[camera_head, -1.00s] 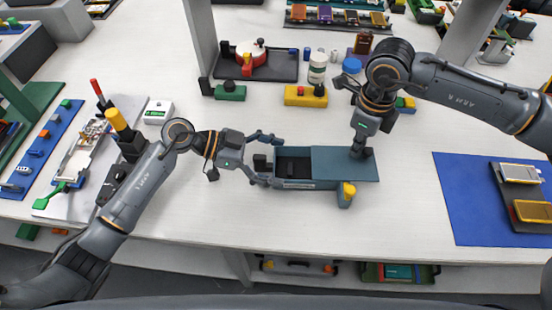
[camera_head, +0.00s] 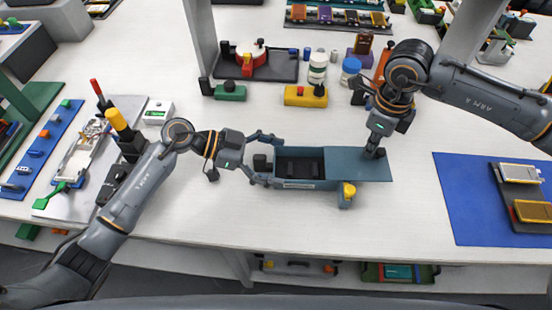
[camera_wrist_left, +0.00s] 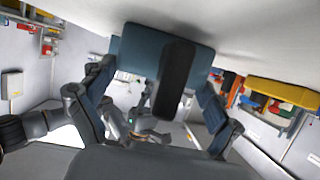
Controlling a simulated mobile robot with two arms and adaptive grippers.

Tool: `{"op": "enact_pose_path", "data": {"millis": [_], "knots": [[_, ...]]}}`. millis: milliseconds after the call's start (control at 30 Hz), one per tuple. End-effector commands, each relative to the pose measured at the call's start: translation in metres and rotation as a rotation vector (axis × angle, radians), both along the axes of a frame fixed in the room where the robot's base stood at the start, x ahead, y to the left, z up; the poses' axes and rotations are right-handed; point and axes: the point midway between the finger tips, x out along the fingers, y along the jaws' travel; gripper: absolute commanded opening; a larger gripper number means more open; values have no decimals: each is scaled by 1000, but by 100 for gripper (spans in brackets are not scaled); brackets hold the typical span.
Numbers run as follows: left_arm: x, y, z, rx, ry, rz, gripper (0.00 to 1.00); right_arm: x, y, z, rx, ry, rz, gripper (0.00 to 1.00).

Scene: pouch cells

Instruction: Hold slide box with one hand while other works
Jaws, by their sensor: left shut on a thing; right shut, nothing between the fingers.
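The blue-grey slide box (camera_head: 300,184) lies on the white table in the head view. Its flat lid (camera_head: 360,164) is slid to the right, and the dark inside shows at the left part. My left gripper (camera_head: 264,162) is shut on the box's left end. In the left wrist view the box (camera_wrist_left: 135,52) sits between the two fingers, with a dark block (camera_wrist_left: 177,75) in front of it. My right gripper (camera_head: 376,153) is shut and empty, its tips down at the lid's top near the right end. I cannot tell how firmly they touch.
A yellow-topped piece (camera_head: 348,191) stands at the box's front side. A yellow block (camera_head: 305,97), a green block (camera_head: 230,92) and white bottles (camera_head: 318,68) stand behind. A blue mat (camera_head: 465,210) lies right. Table in front of the box is clear.

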Motion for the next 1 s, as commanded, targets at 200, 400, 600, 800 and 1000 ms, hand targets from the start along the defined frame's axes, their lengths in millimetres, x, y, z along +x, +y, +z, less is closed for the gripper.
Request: {"op": "enact_pose_path", "data": {"millis": [200, 400, 600, 800, 1000], "knots": [[1, 1, 0, 1, -2, 4, 48, -1, -8, 0, -2, 2, -1, 0], [1, 1, 0, 1, -2, 4, 48, -1, -11, 0, -2, 2, -1, 0], [1, 1, 0, 1, -1, 3, 48, 0, -8, 11, 0, -1, 1, 0], [1, 1, 0, 1, -1, 2, 48, 0, -4, 27, 0, -1, 2, 0], [0, 0, 0, 1, 0, 1, 48, 0, 0, 42, -1, -2, 0, 0]]}}
